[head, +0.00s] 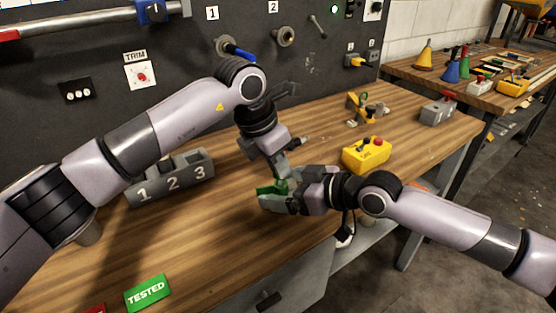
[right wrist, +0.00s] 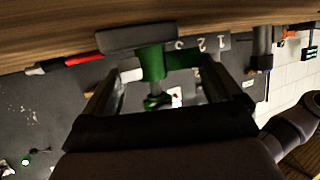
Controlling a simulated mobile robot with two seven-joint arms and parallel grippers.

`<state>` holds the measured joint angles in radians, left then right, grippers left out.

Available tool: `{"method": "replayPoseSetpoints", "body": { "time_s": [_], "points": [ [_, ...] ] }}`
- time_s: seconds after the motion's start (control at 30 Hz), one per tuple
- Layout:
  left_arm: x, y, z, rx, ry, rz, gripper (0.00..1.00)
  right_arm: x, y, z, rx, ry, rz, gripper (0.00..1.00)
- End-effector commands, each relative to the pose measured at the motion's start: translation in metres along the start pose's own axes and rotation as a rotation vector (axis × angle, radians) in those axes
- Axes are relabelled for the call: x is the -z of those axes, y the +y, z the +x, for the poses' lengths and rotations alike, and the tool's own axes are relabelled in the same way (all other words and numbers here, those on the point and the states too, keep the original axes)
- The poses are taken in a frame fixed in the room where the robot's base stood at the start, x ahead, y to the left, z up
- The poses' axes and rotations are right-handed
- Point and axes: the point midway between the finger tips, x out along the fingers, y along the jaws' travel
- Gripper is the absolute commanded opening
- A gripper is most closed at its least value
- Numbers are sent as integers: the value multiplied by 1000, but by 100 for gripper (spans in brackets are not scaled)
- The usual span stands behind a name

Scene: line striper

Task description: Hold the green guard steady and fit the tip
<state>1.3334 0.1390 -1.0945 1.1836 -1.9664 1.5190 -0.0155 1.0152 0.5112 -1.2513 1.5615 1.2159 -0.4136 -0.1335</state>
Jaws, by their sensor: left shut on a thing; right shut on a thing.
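The green guard (head: 270,189) is above the bench near its front edge. My right gripper (head: 284,200) comes from the right and is shut on it. In the right wrist view the guard (right wrist: 153,63) shows as a green stem and crossbar between my right fingers. My left gripper (head: 280,170) points down from above, close over the guard and my right fingers. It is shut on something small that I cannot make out. I cannot pick out the tip, and whether it touches the guard is hidden by the fingers.
A grey holder marked 1 2 3 (head: 172,180) stands on the bench at left. A yellow box with buttons (head: 366,154) is right of my grippers. A green TESTED mark (head: 147,292) is at the front left. The wooden bench (head: 215,235) is clear between them.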

Motion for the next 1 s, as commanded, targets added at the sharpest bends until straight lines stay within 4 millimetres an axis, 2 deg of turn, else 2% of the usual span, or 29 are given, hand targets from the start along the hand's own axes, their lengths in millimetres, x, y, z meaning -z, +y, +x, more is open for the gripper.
{"method": "replayPoseSetpoints", "body": {
  "time_s": [0.57,0.6,0.7,0.9,0.97,1.0],
  "points": [
    [6,0,14,0,1,0,0,1,0,0,0,1,0,45],
    [6,0,15,0,1,0,14,1,0,0,0,1,0,45],
    [6,0,14,0,0,0,40,1,0,0,0,1,0,45],
    [5,0,14,0,0,0,40,1,0,0,0,1,0,45],
    [5,0,14,0,0,0,57,1,0,0,0,1,0,45],
    [5,0,14,0,0,0,57,1,0,0,0,1,0,45]
  ]
}}
